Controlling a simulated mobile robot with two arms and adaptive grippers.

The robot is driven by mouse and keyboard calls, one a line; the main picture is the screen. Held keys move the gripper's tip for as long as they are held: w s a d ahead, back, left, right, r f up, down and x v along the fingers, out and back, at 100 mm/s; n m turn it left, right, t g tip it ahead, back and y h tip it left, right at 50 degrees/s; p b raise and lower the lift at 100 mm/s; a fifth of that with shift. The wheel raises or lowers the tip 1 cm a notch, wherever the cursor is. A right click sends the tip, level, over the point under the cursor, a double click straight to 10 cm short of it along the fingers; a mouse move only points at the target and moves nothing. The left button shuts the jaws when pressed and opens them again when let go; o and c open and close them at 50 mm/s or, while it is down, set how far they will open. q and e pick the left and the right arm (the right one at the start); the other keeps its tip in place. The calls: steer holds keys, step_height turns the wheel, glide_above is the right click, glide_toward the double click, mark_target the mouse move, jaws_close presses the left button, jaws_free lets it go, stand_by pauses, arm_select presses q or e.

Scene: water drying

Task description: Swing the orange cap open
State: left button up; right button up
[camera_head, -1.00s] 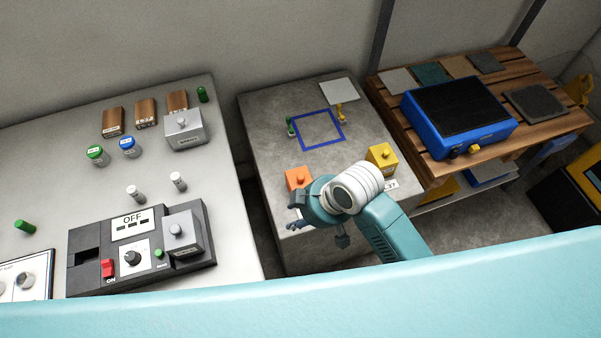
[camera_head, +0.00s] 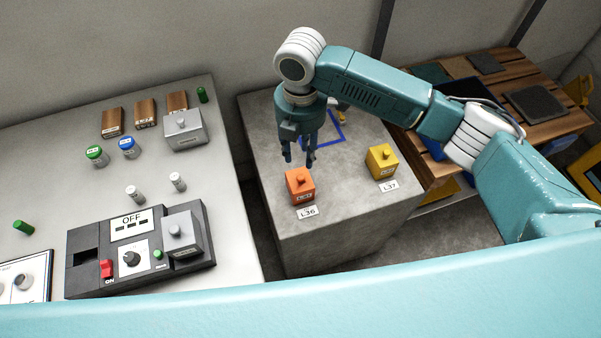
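The orange cap (camera_head: 300,187) is a small orange block with a knob on top. It sits near the front left of the grey pedestal, behind the label L36 (camera_head: 308,212). My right gripper (camera_head: 299,162) points down just above and behind the orange cap in the picture. Its two dark fingers are apart with nothing between them. I cannot tell how much height separates the fingertips from the knob. My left gripper is not in view.
A yellow block (camera_head: 381,161) with a knob stands to the right on the same grey pedestal (camera_head: 345,215), by label L37. A blue outlined square (camera_head: 335,130) is partly behind my gripper. A grey table (camera_head: 60,180) with a black control panel stands left.

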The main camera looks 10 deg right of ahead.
mark_target(301, 177)
step_height(301, 177, down, 10)
steer(key=shift+f, duration=0.2)
stand_by(0.3)
jaws_close()
